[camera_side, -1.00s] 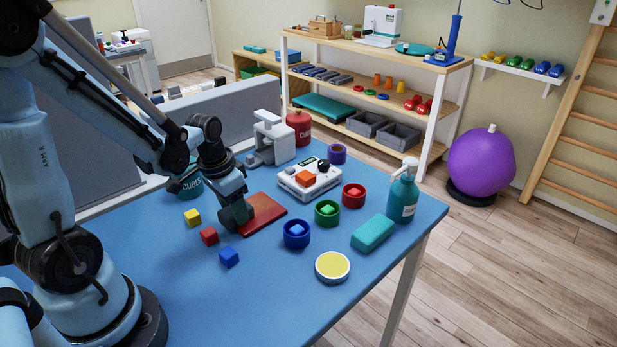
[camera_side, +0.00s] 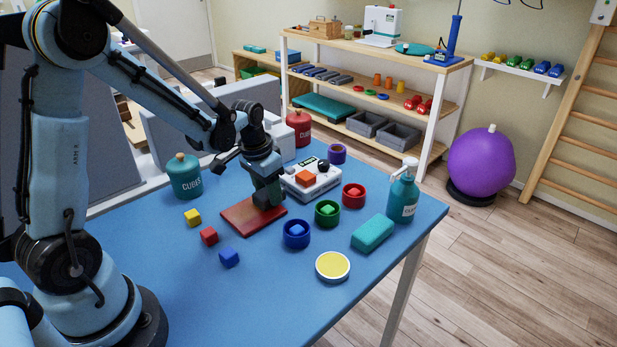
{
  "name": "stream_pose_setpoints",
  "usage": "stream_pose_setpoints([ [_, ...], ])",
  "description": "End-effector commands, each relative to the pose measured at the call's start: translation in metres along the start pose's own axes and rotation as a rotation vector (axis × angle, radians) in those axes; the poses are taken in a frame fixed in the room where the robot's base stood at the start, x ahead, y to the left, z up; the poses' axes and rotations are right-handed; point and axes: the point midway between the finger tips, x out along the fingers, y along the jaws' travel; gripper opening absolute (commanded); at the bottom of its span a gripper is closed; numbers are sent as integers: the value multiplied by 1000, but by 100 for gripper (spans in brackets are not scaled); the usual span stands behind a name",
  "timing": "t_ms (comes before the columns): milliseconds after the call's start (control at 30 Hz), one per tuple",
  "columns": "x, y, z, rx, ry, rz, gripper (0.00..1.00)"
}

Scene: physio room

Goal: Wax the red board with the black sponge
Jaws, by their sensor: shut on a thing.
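The red board (camera_side: 240,218) lies flat on the blue table, its near left part bare. My gripper (camera_side: 268,196) is over the board's far right end, pointing down. It is shut on the black sponge (camera_side: 268,203), a small dark block low between the fingers that is hard to tell apart from them. The sponge looks to be at the board's surface; whether it touches cannot be told. A round tin with a yellow top (camera_side: 332,265) stands near the table's front right edge.
A teal jar (camera_side: 185,177) stands behind. The table's front left is clear.

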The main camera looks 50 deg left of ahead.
Motion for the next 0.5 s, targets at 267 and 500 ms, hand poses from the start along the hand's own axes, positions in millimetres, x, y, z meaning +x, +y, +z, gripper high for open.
stream_pose_setpoints([
  [267, 2, 15, -12, 3, 0, 1, 22],
  [500, -1, 17, 7, -2, 0, 0, 22],
])
